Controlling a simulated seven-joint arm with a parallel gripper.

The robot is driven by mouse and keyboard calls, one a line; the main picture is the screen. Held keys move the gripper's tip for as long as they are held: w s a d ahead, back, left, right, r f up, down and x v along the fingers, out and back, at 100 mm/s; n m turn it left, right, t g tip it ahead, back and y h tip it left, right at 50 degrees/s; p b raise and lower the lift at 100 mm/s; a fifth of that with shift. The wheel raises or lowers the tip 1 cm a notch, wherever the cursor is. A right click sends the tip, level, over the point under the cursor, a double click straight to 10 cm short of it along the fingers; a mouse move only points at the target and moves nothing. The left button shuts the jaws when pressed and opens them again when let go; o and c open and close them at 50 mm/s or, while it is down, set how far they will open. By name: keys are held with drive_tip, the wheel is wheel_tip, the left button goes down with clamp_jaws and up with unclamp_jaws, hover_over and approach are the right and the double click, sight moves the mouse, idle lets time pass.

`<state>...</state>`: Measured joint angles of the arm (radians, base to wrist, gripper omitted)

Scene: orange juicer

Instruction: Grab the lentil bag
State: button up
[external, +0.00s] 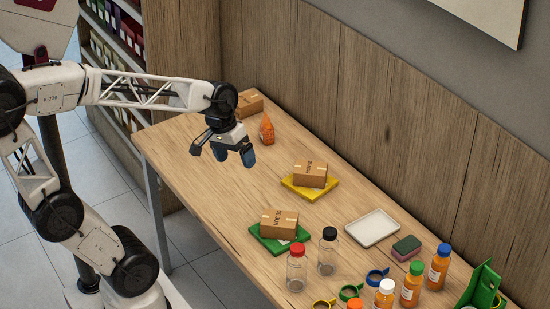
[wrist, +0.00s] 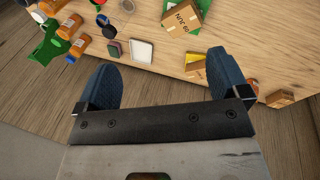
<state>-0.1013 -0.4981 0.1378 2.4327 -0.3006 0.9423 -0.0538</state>
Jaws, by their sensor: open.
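The only bag-like thing I see is a small orange pouch with a narrow top (external: 266,129), which I take for the lentil bag. It stands on the wooden table near the far end, just behind and right of my gripper in the external view. No label on it is readable. In the wrist view a bit of orange (wrist: 253,86) shows beside the right finger, mostly hidden. My gripper (external: 222,155) is open and empty above the table, its blue fingers spread wide. It also shows in the wrist view (wrist: 163,76), apart from the pouch.
A cardboard box (external: 249,103) stands behind the pouch. Other boxes sit on a yellow tray (external: 326,188) and a green tray (external: 257,240). A white tray (external: 372,229), a sponge (external: 407,246), several bottles and tape rolls crowd the near end. A wooden wall (external: 330,90) borders the table.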

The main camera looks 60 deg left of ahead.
drive_tip(key=w+a+f+n+t+h, duration=0.1)
drive_tip(key=w+a+f+n+h, duration=0.1)
drive_tip(key=w+n, duration=0.35)
drive_tip(key=w+a+f+n+h, duration=0.2)
drive_tip(key=w+a, duration=0.1)
drive_tip(key=w, duration=0.5)
drive_tip(key=n+t, duration=0.8)
drive_tip(key=n, duration=0.7)
hover_over(263, 127)
drive_tip(key=s+d, duration=0.6)
drive_tip(key=d, duration=0.7)
wheel_tip(263, 127, down, 14)
drive_tip(key=f, duration=0.1)
drive_tip(key=a+f+n+y, duration=0.1)
drive_tip(key=a+f+n, duration=0.1)
drive_tip(key=a+f, duration=0.1)
drive_tip(key=a+f+n+t+y, duration=0.1)
drive_tip(key=a+f+n, duration=0.2)
drive_tip(key=a, duration=0.3)
drive_tip(key=a+f+n+t+y, duration=0.1)
drive_tip(key=a+f+n, duration=0.1)
drive_tip(key=a, duration=0.3)
drive_tip(key=shift+w+a+f+n+y, duration=0.1)
drive_tip(key=shift+w+f+n+y, duration=0.1)
drive_tip(key=shift+f, duration=0.2)
drive_tip(key=shift+w+f+n+y, duration=0.1)
drive_tip(key=shift+f+y, duration=0.1)
drive_tip(key=shift+f, duration=0.2)
drive_tip(key=shift+x, duration=1.3)
drive_tip(key=shift+w, duration=0.1)
